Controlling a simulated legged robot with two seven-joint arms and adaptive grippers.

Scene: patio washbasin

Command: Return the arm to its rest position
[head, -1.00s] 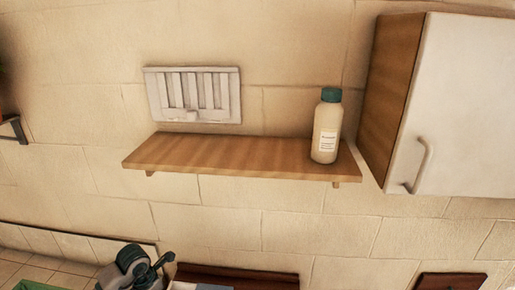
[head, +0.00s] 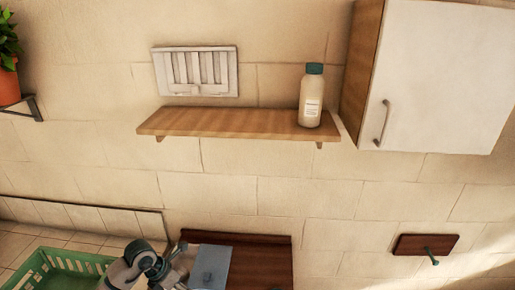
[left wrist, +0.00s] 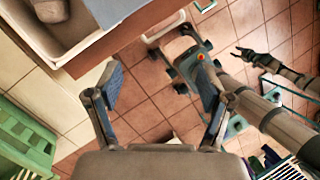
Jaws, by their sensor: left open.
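My left arm (head: 142,262) shows at the bottom edge of the head view, in front of the wall and near a green crate. In the left wrist view my left gripper (left wrist: 156,85) is open, its two blue-padded fingers wide apart with nothing between them. It points down over the tiled floor. What looks like my right gripper (left wrist: 248,57) shows small and dark at the right of the left wrist view, with no object seen in it; its jaw state is unclear.
The green crate (head: 60,262) stands at lower left. A wooden shelf (head: 225,124) holds a capped bottle (head: 311,98). A white-doored cabinet (head: 440,75) hangs at right. A potted plant (head: 9,82) is at far left. A basin edge (left wrist: 112,38) lies beside the left gripper.

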